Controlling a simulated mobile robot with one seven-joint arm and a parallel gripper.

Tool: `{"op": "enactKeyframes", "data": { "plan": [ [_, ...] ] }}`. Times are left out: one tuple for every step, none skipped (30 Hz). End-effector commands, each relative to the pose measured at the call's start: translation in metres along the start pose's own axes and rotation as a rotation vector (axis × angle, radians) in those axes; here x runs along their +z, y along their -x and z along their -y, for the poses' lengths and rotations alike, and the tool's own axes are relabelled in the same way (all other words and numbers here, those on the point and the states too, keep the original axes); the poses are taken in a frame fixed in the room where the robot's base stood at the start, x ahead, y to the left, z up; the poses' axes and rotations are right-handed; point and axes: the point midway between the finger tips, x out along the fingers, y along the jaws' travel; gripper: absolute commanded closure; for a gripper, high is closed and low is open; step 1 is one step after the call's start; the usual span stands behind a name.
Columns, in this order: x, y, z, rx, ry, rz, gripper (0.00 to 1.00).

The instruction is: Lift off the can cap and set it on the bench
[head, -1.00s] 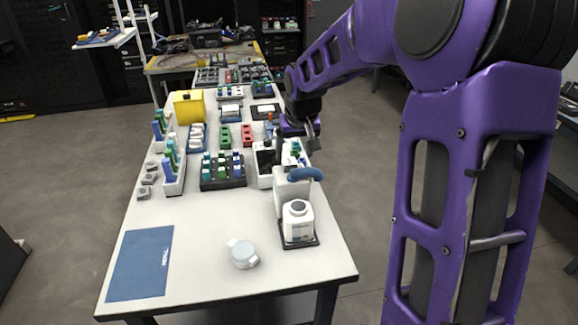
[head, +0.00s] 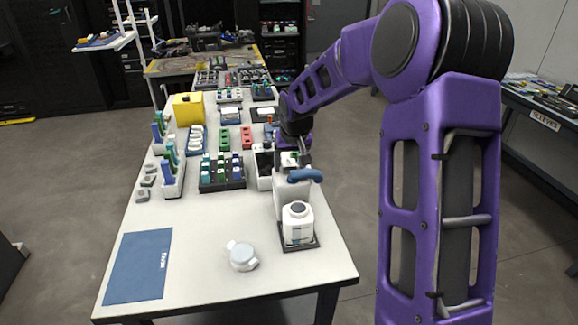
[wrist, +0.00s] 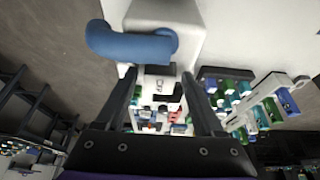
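A white bottle or can (head: 298,232) with a round grey cap (head: 298,208) on top stands upright on a dark tray near the bench's right front. Behind it stands a white body (head: 290,197) with a curved blue handle (head: 305,175). In the wrist view this blue handle (wrist: 130,42) shows large at upper left, on the white body (wrist: 165,14). My gripper (wrist: 160,92) is open, with both fingers apart and nothing between them. In the head view my gripper is just behind the blue handle, its fingertips partly hidden. I cannot see the grey cap in the wrist view.
A pale round piece with side lugs (head: 242,256) lies on the bench (head: 205,225) left of the bottle. A blue mat (head: 138,266) lies at front left. Racks of coloured vials (head: 222,172) stand further back.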

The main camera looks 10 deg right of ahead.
Motion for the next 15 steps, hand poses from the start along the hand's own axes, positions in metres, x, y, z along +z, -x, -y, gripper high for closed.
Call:
{"op": "enactKeyframes", "data": {
  "plan": [
    [0.0000,0.0001,0.0000,0.000,0.000,0.000,0.41],
    [0.0000,0.0001,0.0000,0.000,0.000,0.000,0.46],
    [0.0000,0.0001,0.0000,0.000,0.000,0.000,0.53],
    [0.0001,0.0001,-0.0001,0.000,0.000,0.000,0.59],
    [0.0001,0.0002,0.0000,0.000,0.000,0.000,0.64],
    [0.0001,0.0002,0.0000,0.000,0.000,0.000,0.72],
    [0.0001,0.0002,0.0000,0.000,0.000,0.000,0.77],
    [0.0001,0.0002,0.0000,0.000,0.000,0.000,0.82],
    [0.0001,0.0002,0.0000,0.000,0.000,0.000,0.90],
    [0.0001,0.0002,0.0000,0.000,0.000,0.000,0.95],
    [0.0001,0.0002,0.0000,0.000,0.000,0.000,1.00],
    [0.0000,0.0003,0.0000,0.000,0.000,0.000,1.00],
    [0.0000,0.0003,0.0000,0.000,0.000,0.000,1.00],
    [0.0000,0.0003,0.0000,0.000,0.000,0.000,1.00],
    [0.0000,0.0003,0.0000,0.000,0.000,0.000,1.00]
  ]
}}
